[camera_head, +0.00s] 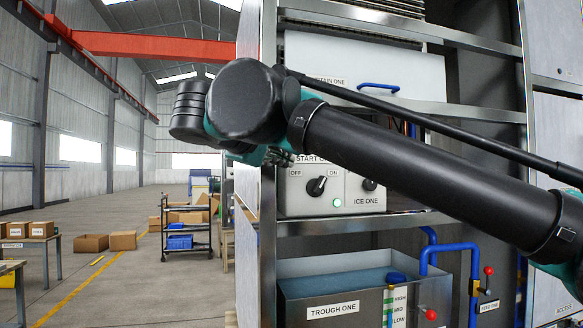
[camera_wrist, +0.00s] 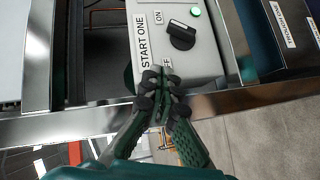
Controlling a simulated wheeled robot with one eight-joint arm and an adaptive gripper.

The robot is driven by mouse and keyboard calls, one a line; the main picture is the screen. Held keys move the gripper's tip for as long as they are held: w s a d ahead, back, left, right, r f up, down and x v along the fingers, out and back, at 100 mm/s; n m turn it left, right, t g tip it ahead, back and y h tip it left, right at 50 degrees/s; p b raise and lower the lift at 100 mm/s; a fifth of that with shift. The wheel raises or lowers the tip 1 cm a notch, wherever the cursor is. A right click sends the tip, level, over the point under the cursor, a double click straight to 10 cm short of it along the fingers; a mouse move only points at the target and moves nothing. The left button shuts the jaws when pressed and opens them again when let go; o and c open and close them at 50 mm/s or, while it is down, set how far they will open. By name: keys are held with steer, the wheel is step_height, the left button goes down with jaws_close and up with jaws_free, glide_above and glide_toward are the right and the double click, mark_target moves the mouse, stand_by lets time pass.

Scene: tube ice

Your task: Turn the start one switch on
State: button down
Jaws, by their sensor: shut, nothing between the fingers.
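The start one switch (camera_head: 317,186) is a black rotary knob on a light control box (camera_head: 300,205), with OFF printed at its upper left and ON at its upper right. In the head view its pointer appears to lean toward ON. The knob (camera_wrist: 181,36) also shows in the wrist view, its white mark on the ON side. A green lamp (camera_head: 337,202) below the knob looks lit. My gripper (camera_head: 284,158) is at the box's left edge, partly hidden by my arm. In the wrist view my gripper (camera_wrist: 162,82) is shut and empty, its tips beside the OFF label, apart from the knob.
A second knob (camera_head: 370,184), marked ICE ONE, is partly behind my arm. A metal cabinet post (camera_head: 268,200) stands left of the box. A water trough (camera_head: 335,310) with blue pipes is below. Open floor (camera_head: 150,285) lies left.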

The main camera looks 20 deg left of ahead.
steer(key=v, duration=0.4)
steer(key=shift+s+r, duration=0.35)
steer(key=shift+r, duration=0.1)
steer(key=shift+w+d, duration=0.1)
